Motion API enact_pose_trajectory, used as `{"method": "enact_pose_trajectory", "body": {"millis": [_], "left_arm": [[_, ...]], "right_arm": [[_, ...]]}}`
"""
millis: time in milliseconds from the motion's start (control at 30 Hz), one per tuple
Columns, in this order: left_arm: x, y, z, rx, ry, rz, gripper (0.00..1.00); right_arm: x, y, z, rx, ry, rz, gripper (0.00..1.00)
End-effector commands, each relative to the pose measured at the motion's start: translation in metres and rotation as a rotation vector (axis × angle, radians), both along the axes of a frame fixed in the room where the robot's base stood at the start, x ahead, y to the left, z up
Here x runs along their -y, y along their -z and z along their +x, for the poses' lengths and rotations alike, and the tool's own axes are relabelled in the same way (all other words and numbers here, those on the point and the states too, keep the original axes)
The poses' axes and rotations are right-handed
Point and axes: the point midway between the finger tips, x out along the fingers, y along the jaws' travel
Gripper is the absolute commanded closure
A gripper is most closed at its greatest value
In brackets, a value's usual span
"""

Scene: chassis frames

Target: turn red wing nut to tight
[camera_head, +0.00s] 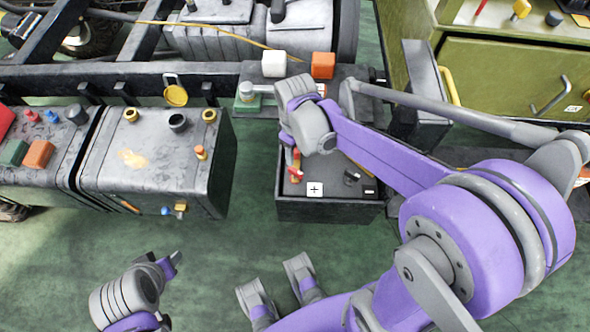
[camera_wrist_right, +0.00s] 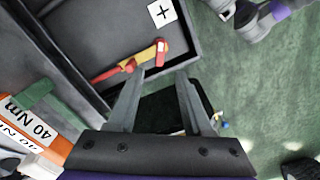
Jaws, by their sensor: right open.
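The black battery box (camera_head: 330,210) with a white plus label (camera_head: 315,189) stands on the green floor below the chassis rail. The red wing nut (camera_head: 294,174) shows at its left side, beside a yellow part. In the right wrist view the red piece (camera_wrist_right: 162,47) lies just beyond my fingertips, next to the yellow part and a red strip. My right gripper (camera_wrist_right: 160,80) is open and empty, pointing at the box edge. In the head view my right gripper (camera_head: 291,140) hangs over the box's left edge, partly hiding it. My left gripper (camera_head: 170,264) is at the lower left, away from the box; its jaw gap is unclear.
White (camera_head: 274,64) and orange (camera_head: 323,66) blocks sit on the rail behind my right gripper. Floor in front is clear.

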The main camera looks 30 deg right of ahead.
Motion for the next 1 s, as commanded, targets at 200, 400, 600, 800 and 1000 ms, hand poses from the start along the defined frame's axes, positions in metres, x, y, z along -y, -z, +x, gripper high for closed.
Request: {"method": "enact_pose_trajectory", "body": {"millis": [200,400,600,800,1000], "left_arm": [[0.000,0.010,0.000,-0.003,0.000,0.000,0.47],[0.000,0.019,-0.001,-0.006,0.000,0.000,0.47],[0.000,0.025,-0.001,-0.008,0.000,0.000,0.47],[0.000,0.025,-0.001,-0.008,0.000,0.000,0.47],[0.000,0.025,-0.001,-0.008,0.000,0.000,0.47]], "right_arm": [[0.000,0.039,0.000,0.000,0.001,0.000,0.50],[0.000,0.075,0.000,0.000,0.002,-0.001,0.50],[0.000,0.096,0.000,0.001,0.002,0.000,0.50],[0.000,0.100,-0.001,0.001,0.003,0.000,0.50],[0.000,0.100,-0.001,0.001,0.003,0.000,0.57]]}}
